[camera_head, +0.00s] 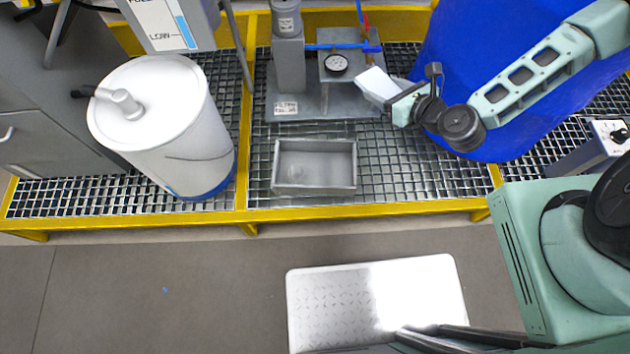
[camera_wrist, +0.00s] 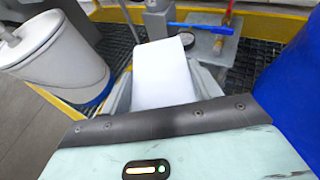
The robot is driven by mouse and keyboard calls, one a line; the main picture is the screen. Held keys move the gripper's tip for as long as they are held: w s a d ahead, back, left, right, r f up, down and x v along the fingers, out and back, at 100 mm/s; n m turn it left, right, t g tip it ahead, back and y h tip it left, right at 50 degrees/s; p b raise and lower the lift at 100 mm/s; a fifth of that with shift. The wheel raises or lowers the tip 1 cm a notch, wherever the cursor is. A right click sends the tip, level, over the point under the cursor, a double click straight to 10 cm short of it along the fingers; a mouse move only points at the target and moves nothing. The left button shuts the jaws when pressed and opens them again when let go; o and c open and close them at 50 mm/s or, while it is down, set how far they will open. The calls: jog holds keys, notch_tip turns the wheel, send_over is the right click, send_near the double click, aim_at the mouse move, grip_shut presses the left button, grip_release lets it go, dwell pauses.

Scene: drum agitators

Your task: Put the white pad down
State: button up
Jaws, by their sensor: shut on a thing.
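The white pad (camera_head: 377,86) is a flat white piece held out to the left of my gripper (camera_head: 398,95) in the head view. My gripper is shut on its near end. The pad is in the air in front of the grey pump stand, above the right side of the grating.
An open grey metal tray (camera_head: 314,190) sits on the grating (camera_head: 420,180), left of and below the pad. A white drum (camera_head: 160,120) stands left, a blue drum (camera_head: 490,60) right. The pump stand (camera_head: 325,103) with a gauge (camera_head: 335,63) is behind. Grating right of the tray is bare.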

jog(key=s+a+f+n+g+y+b, duration=0.1)
jog(key=a+f+n+g+y+b, duration=0.2)
jog(key=a+f+b, duration=0.65)
jog(key=a+f+n+g+y+b, duration=0.25)
jog(key=a+f+b, duration=0.25)
jog(key=f+b, duration=0.9)
jog(key=shift+n+t, duration=0.25)
jog(key=shift+n, duration=0.1)
notch_tip(320, 180, down, 8)
jog(key=b, duration=0.7)
jog(key=shift+s+a, duration=0.1)
jog(key=shift+f, duration=0.1)
